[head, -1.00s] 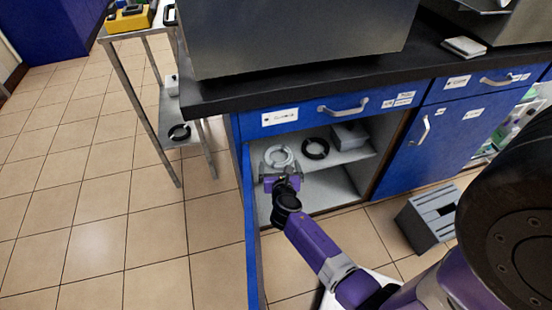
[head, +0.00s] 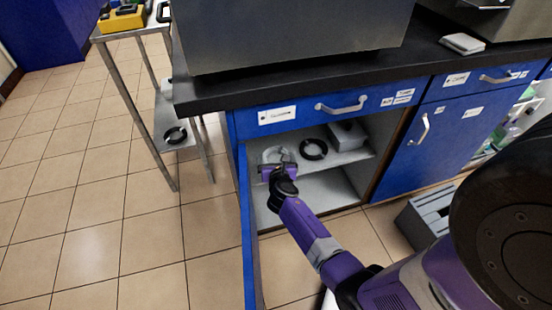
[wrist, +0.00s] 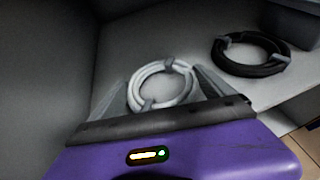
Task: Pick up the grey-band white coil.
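The white coil with grey bands (wrist: 186,91) lies flat on the upper shelf inside the open cabinet. In the head view the white coil (head: 268,155) is partly hidden by my gripper (head: 279,160). In the wrist view my gripper (wrist: 160,90) is open. One finger is on each side of the white coil, with the coil lying between them. I cannot tell whether the fingers touch it.
A black coil (head: 313,149) with grey bands lies to the right on the same shelf (head: 335,160), near a grey box (head: 347,134). The blue cabinet door (head: 248,230) stands open at the left. Another dark coil (head: 175,135) lies on the metal cart's lower shelf.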

